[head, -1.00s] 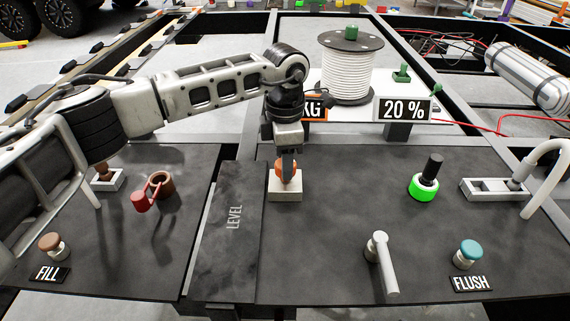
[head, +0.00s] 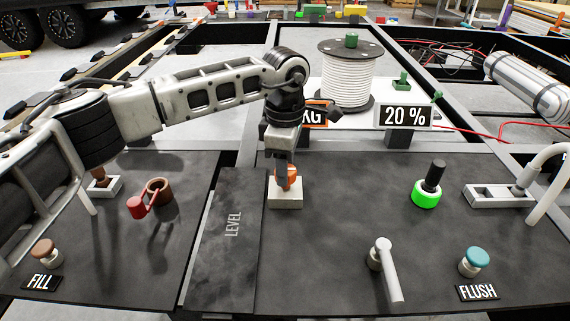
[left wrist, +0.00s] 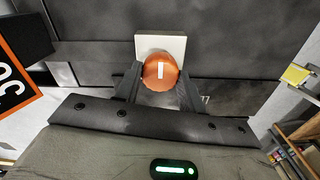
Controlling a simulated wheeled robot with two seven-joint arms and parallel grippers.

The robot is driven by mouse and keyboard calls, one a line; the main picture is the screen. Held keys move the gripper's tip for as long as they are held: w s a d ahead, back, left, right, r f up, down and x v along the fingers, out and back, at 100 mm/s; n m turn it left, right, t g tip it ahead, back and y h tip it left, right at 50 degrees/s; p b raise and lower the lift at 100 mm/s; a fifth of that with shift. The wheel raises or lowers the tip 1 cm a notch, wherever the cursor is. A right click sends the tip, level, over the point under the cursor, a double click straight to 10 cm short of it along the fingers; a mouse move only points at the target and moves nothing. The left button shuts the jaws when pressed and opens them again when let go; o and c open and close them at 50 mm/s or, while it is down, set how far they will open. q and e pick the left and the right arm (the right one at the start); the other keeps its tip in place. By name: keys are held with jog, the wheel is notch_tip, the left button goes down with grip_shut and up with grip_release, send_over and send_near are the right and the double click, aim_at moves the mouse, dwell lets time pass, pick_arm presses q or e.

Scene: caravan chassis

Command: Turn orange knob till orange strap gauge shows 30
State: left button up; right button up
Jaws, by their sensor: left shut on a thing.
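The orange knob (head: 289,174) stands on a pale square base (head: 285,196) on the dark panel. My left gripper (head: 283,176) points down over it and is shut on it. In the left wrist view the round orange knob (left wrist: 160,71) with its white mark sits between the two dark fingers of my left gripper (left wrist: 158,85). The orange-framed gauge (head: 318,112) is mostly behind my left arm; only the letters "KG" show, and its number is hidden. In the left wrist view part of an orange-edged sign (left wrist: 14,85) shows at the left. My right gripper is out of view.
A "20 %" sign (head: 404,115) stands behind the panel, near a white cable spool (head: 347,80). Right on the panel are a green-ringed knob (head: 426,192), a white lever (head: 388,268) and a teal button (head: 476,258). A red-handled brown valve (head: 159,190) is at left.

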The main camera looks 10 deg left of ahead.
pick_arm(q)
jog(key=shift+r, duration=0.1)
jog(key=o, duration=1)
notch_tip(320, 180, up, 16)
jog(key=shift+f, duration=0.1)
